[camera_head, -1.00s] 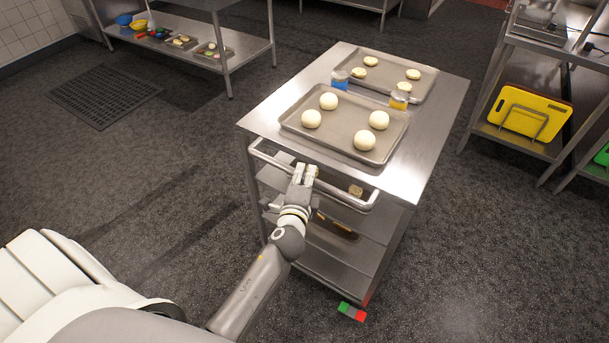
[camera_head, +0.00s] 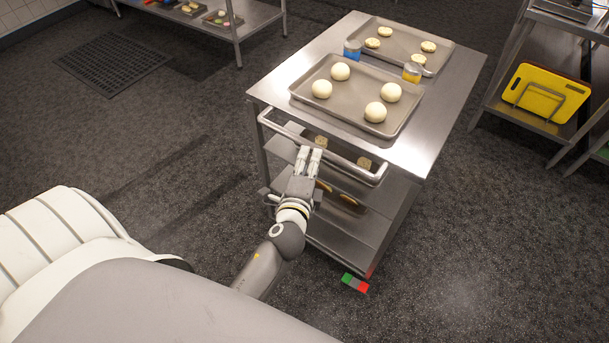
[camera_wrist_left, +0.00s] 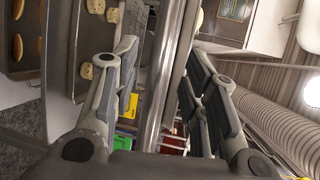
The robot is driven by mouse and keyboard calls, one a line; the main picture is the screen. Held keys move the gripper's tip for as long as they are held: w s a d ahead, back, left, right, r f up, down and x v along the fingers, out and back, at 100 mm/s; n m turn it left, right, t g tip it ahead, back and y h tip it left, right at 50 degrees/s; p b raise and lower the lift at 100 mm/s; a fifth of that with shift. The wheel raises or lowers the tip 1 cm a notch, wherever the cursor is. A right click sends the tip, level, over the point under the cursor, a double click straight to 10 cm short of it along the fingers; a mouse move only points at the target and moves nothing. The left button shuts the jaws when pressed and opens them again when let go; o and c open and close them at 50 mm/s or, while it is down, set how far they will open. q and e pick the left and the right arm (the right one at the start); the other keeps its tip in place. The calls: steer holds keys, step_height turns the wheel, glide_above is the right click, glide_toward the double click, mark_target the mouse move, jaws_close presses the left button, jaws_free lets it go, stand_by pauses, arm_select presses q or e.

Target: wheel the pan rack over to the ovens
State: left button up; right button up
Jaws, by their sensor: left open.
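The pan rack is a steel cart (camera_head: 452,75) with a flat top, lower shelves and a tubular push handle (camera_head: 345,172) on its near side. Two trays of pale dough pieces (camera_head: 340,109) lie on top. My left gripper (camera_head: 310,154) is at the handle's left-middle part, its fingers pointing away from me. In the left wrist view, the handle bar (camera_wrist_left: 166,85) runs between the two open fingers (camera_wrist_left: 158,88), with gaps showing beside it. Whether either finger touches the bar is unclear. My right gripper is not in view.
A blue-labelled jar (camera_head: 352,50) and a yellow-labelled jar (camera_head: 412,72) stand by the trays. A steel table (camera_head: 255,22) is at back left, and a shelf unit with yellow boards (camera_head: 543,95) at right. A red-green block (camera_head: 355,283) shows at the cart's foot. Floor at left is clear.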

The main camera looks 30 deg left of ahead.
arm_select(q)
steer(key=shift+v, duration=2.55)
steer(key=s+d+f+n+g+h, duration=0.2)
steer(key=s+f, duration=0.2)
steer(key=f, duration=0.7)
steer(key=s+d+f+n+g+h, duration=0.1)
steer(key=s+d+f+g, duration=0.2)
steer(key=f, duration=0.8)
steer(key=s+d+f+n+g+h, duration=0.15)
steer(key=s+f, duration=0.35)
steer(key=f, duration=0.6)
steer(key=s+a+f+n+g, duration=0.3)
steer(key=s+f, duration=0.4)
steer(key=s, duration=0.5)
steer(key=s+a+f+n+g, duration=0.3)
steer(key=s+f, duration=0.5)
steer(key=s, duration=0.4)
steer(key=shift+s+f+n+g, duration=0.35)
steer(key=shift+n+g, duration=0.5)
steer(key=shift+n, duration=0.3)
steer(key=shift+a+h, duration=0.15)
steer(key=shift+h, duration=0.1)
steer(key=shift+s, duration=0.1)
